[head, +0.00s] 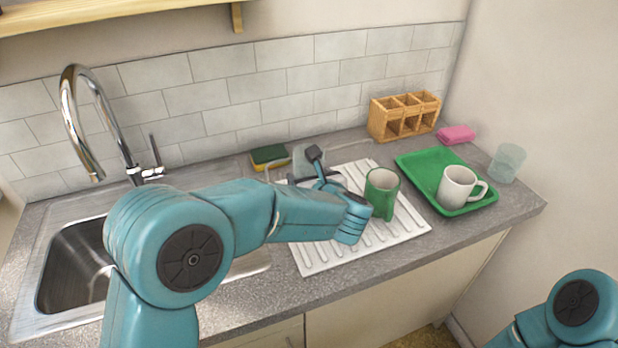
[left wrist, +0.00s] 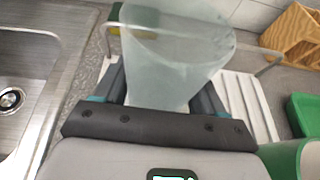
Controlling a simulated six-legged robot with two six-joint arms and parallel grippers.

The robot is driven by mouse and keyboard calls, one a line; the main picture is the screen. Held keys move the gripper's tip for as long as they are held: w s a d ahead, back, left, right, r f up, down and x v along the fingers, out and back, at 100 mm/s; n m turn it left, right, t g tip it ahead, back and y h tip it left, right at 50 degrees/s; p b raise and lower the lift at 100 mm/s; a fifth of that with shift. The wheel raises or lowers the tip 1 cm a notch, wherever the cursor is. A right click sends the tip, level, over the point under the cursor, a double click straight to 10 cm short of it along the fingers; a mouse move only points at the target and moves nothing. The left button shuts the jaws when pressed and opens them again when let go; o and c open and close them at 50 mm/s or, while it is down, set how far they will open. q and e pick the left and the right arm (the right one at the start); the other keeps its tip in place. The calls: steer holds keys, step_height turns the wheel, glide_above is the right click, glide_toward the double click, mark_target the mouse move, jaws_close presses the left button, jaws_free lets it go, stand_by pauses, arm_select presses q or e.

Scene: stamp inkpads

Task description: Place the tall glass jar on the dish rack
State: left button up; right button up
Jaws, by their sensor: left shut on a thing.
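The tall glass jar (left wrist: 172,45) is pale and translucent and fills the upper middle of the left wrist view. My left gripper (head: 318,166) is shut on it, with one finger on each side. In the head view the jar (head: 304,156) shows only in part behind the gripper. The dish rack (head: 318,255) is a white ridged board with a thin rail, also in the left wrist view (left wrist: 250,105). The jar is over its back left part; I cannot tell whether it touches the board. My right gripper is not in view.
A green mug (head: 381,192) stands on the rack just right of my left gripper. A green tray (head: 418,165) holds a white mug (head: 457,187). A clear glass (head: 507,163), pink sponge (head: 456,134), wooden caddy (head: 404,115), green-yellow sponge (head: 270,157) and sink (head: 75,265) surround it.

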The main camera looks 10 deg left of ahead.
arm_select(q)
steer(key=shift+f, duration=0.15)
steer(key=o, duration=1.4)
steer(key=shift+s+d+p, duration=0.15)
steer(key=shift+p, duration=0.3)
steer(key=b+v, duration=0.2)
steer(key=v, duration=1.4)
